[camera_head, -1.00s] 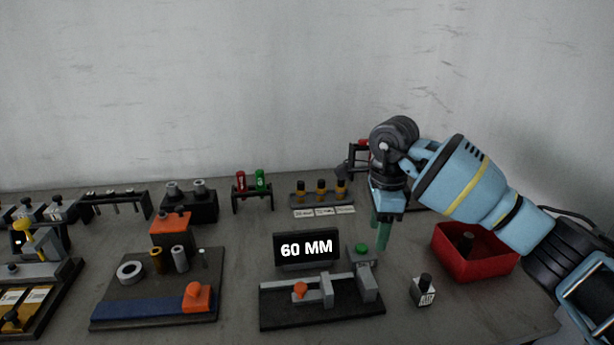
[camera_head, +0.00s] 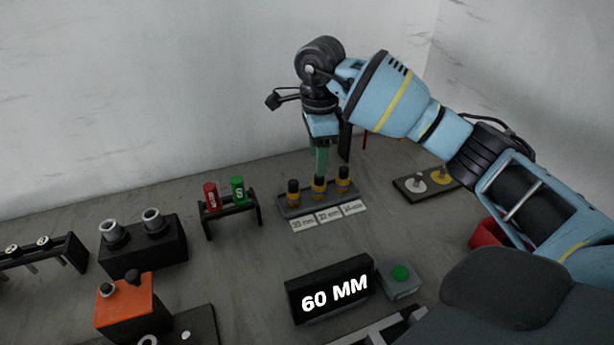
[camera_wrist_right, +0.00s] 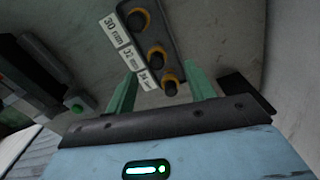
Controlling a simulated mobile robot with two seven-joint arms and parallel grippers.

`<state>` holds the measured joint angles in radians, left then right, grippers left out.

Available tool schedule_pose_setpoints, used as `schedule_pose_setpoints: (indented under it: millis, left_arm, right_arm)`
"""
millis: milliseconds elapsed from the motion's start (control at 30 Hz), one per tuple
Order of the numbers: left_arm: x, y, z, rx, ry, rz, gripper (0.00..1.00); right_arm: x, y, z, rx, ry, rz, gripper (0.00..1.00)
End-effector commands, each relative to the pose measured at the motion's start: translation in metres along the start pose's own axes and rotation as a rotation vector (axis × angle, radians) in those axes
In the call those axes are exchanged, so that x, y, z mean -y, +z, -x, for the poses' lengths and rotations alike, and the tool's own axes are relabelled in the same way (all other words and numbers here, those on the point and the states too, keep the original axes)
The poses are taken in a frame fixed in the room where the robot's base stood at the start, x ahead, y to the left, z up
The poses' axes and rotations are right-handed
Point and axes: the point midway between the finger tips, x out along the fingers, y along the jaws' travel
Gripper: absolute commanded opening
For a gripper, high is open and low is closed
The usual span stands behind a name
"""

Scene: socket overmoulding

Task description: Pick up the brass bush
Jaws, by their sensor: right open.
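Three brass-coloured pieces with black tops stand upright in a small dark rack (camera_head: 285,208): a left one (camera_head: 293,192), a middle one (camera_head: 319,188) and a right one (camera_head: 343,180). I cannot tell which, if any, is the brass bush. My right gripper (camera_head: 322,160) is above the rack, its green fingers pointing down. In the right wrist view the fingers (camera_wrist_right: 161,92) are open and apart, with the piece by the third label (camera_wrist_right: 170,86) showing between them. Nothing is held. My left gripper is out of view.
Size labels (camera_head: 330,215) lie before the rack. A stand with red and green cylinders (camera_head: 232,207) is to its left, a plate with two discs (camera_head: 412,186) to its right. The 60 MM display (camera_head: 330,290) and green button (camera_head: 400,273) stand in front. A red bin (camera_head: 486,235) is partly hidden.

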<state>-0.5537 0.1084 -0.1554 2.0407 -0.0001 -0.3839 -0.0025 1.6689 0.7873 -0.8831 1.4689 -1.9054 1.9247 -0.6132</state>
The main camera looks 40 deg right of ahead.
Motion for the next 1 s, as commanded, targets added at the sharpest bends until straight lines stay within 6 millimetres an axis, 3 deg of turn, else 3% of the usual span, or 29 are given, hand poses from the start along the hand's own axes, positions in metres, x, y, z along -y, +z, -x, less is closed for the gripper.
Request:
schedule_pose_setpoints:
  millis: [267,567,1000]
  left_arm:
    - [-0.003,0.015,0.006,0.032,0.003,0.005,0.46]
    - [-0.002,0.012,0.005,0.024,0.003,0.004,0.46]
    - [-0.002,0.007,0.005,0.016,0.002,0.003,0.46]
  right_arm:
    - [0.0,0.0,-0.013,-0.001,0.002,-0.001,0.54]
    - [-0.001,0.0,-0.029,0.0,0.001,0.0,0.54]
    - [-0.002,-0.001,-0.077,0.0,0.0,0.001,0.54]
